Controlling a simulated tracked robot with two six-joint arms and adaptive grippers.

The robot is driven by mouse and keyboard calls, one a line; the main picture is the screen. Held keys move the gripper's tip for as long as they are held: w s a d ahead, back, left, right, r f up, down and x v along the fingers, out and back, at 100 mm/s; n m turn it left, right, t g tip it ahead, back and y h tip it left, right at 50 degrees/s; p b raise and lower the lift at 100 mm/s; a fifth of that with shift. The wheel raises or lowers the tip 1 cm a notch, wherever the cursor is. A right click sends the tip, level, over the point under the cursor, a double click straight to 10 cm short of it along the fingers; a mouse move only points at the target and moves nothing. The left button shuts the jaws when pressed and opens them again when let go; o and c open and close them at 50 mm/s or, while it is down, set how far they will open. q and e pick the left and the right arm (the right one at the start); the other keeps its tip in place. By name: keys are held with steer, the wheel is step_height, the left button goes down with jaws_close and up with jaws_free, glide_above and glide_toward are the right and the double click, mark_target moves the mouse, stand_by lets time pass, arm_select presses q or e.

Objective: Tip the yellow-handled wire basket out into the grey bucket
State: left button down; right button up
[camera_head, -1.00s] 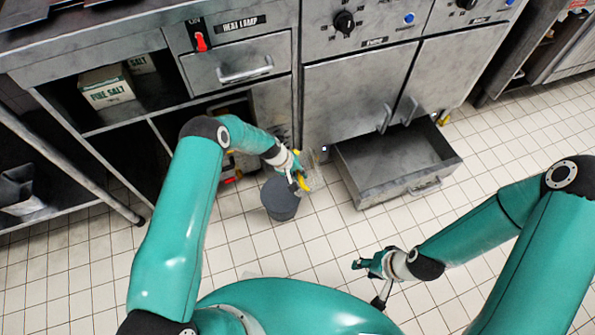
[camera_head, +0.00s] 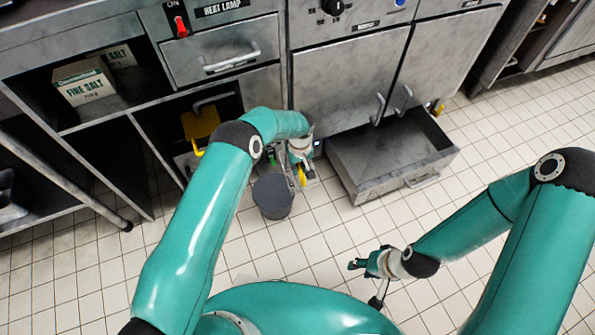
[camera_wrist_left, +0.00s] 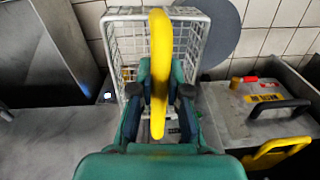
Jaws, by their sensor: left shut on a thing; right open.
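The wire basket (camera_wrist_left: 190,27) is a pale grey mesh with a thick yellow handle (camera_wrist_left: 160,60). My left gripper (camera_wrist_left: 160,95) is shut on this handle. In the head view my left gripper (camera_head: 301,160) holds the basket (camera_head: 311,182) just right of the bucket's rim, partly hidden by the gripper. The grey bucket (camera_head: 273,197) stands on the tiled floor, and part of it shows behind the basket in the left wrist view (camera_wrist_left: 224,28). I cannot tell what is in the basket or bucket. My right gripper (camera_head: 362,263) is open and empty above the floor.
An open grey drawer (camera_head: 390,157) juts out right of the basket. A box of fine salt (camera_head: 85,82) is on the left shelf. The front floor is clear.

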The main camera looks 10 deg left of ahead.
arm_select(q)
steer(key=shift+w+d+f+g+y+b, duration=0.1)
steer(key=shift+w+d+g+y+b, duration=0.3)
steer(key=shift+b, duration=1.25)
steer(key=shift+s+b, duration=0.2)
steer(key=shift+b, duration=0.15)
steer(key=shift+a+r+y, duration=0.1)
steer(key=shift+r+y, duration=0.1)
steer(key=shift+y, duration=0.1)
steer(key=shift+r, duration=0.2)
steer(key=s+a+r+m+t, duration=0.1)
steer(key=s+a+r+m, duration=0.3)
steer(key=r, duration=0.9)
steer(key=s+a+r+m, duration=0.1)
steer(key=s+a+r, duration=0.45)
steer(key=r, duration=0.65)
step_height(320, 180, up, 23)
steer(key=s+p, duration=0.1)
steer(key=p, duration=3)
steer(key=shift+s+a, duration=0.2)
steer(key=shift+s, duration=0.15)
